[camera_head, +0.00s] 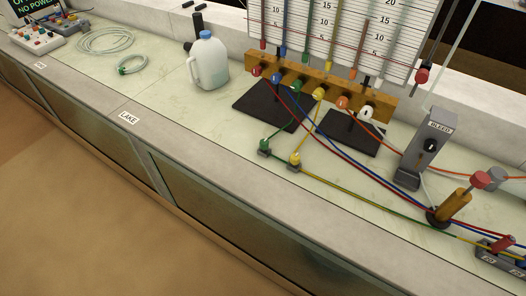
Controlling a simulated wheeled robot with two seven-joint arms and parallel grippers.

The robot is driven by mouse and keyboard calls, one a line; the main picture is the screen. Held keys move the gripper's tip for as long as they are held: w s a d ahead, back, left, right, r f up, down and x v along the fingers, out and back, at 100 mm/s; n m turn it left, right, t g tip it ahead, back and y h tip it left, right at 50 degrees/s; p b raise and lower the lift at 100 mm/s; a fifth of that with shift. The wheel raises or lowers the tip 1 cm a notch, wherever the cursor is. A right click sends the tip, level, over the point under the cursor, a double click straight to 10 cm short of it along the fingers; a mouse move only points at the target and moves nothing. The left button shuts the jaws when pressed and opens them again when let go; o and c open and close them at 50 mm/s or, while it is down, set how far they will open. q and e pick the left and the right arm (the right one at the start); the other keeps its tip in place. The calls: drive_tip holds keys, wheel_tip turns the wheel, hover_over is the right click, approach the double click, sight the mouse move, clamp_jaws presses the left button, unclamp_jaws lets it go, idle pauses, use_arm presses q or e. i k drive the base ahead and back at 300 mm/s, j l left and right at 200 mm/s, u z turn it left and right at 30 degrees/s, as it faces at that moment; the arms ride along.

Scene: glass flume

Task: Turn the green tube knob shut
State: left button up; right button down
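The green knob (298,86) sits third from the left in a row of coloured knobs on the front of a wooden manifold block (386,110). It is small here, and I cannot tell which way it is turned. A green-topped fitting (264,146) stands lower down on the bench, with a green line running from it. Neither of my grippers is in view.
Red (256,71), blue (275,77), yellow (319,93), orange (343,102) and white (366,113) knobs share the block. Coloured tubes cross the bench in front. A white jug (208,64) stands left, a grey BLEED post (420,150) right. Bench near LAKE is clear.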

sight(264, 144)
drive_tip(key=i+j+z, duration=0.25)
drive_tip(key=j+z, duration=0.3)
drive_tip(key=i+j+z, duration=0.1)
drive_tip(key=j+z, duration=0.15)
drive_tip(key=j, duration=0.1)
